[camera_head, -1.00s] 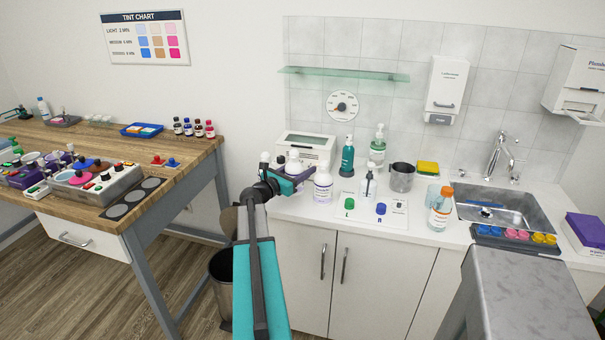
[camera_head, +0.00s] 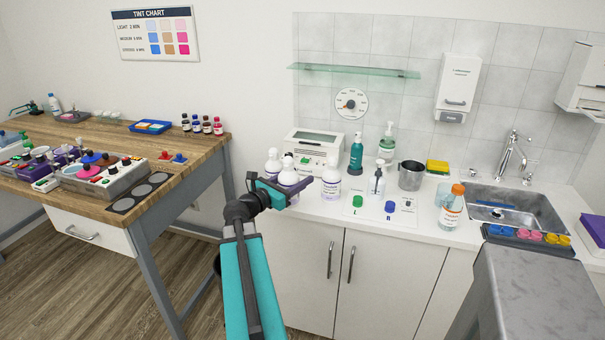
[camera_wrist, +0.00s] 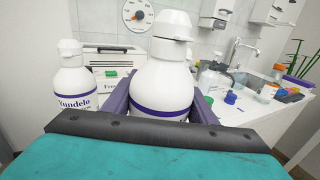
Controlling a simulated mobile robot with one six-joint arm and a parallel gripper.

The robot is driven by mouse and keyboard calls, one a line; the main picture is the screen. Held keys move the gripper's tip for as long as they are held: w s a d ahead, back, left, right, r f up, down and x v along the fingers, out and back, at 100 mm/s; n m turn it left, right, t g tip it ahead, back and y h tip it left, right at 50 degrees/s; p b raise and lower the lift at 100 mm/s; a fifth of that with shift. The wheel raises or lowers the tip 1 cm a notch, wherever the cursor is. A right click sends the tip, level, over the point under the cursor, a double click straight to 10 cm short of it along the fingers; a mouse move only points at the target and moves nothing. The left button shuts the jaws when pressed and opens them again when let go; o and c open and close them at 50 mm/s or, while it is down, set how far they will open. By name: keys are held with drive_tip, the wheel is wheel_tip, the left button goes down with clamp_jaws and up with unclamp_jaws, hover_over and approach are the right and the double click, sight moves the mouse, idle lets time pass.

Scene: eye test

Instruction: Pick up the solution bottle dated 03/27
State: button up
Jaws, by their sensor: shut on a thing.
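My gripper (camera_head: 290,187) is shut on a white bottle (camera_head: 288,174) with a white cap, near the left end of the counter. In the wrist view the held bottle (camera_wrist: 162,78) stands upright between my purple fingers, with a purple band low on it. No date is readable on it, and its base is hidden. A similar white bottle (camera_head: 273,160) stands behind it to the left; in the wrist view this bottle (camera_wrist: 71,82) shows part of a label reading like "Kundelo". Another white bottle (camera_head: 331,181) with a purple band stands to the right.
A white box-like device (camera_head: 313,145) stands behind the bottles. A green pump bottle (camera_head: 356,153), a steel cup (camera_head: 410,176) and an orange-capped bottle (camera_head: 452,206) are farther right, before the sink (camera_head: 505,208). A wooden bench (camera_head: 165,145) is at the left.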

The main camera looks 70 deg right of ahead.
sight(292, 182)
drive_tip(key=shift+a+r, duration=0.2)
drive_tip(key=shift+a, duration=1.45)
drive_tip(key=shift+w, duration=0.1)
